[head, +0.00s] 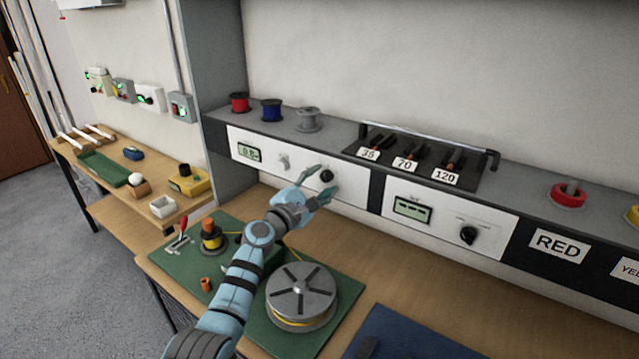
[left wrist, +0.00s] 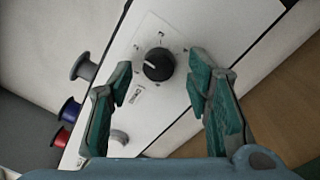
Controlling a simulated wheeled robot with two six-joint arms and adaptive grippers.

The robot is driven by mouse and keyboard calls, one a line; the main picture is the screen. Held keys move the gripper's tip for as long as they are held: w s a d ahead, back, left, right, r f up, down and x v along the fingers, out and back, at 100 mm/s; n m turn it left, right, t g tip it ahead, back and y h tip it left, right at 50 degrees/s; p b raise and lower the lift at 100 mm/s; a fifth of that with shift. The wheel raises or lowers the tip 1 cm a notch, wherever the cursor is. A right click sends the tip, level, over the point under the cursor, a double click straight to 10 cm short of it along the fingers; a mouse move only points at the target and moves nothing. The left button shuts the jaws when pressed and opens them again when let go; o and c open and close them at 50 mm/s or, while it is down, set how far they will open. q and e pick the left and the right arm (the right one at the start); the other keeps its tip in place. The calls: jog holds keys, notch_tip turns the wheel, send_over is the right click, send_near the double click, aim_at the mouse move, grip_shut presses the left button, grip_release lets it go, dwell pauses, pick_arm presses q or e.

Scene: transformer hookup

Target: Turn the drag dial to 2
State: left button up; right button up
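A black dial (head: 327,176) sits on the white left panel, and it also shows in the left wrist view (left wrist: 158,66) with a white pointer line toward the left of that picture. Small marks surround it, but its label is too small to read. My left gripper (head: 319,184) is open in front of this dial. In the left wrist view its fingers (left wrist: 160,76) stand apart on either side, with the dial a little beyond the tips; I see no contact. A second black dial (head: 468,235) is on the right panel. My right gripper is not in view.
The left panel also has a display (head: 249,152) and a light knob (head: 284,161). Below are a flat grey reel (head: 300,290) and an orange-topped spool (head: 211,238) on a green mat. Spools (head: 271,110) and a tool rack (head: 425,160) stand on the shelf above.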

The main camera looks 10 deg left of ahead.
pick_arm(q)
jog(key=v, duration=1.2)
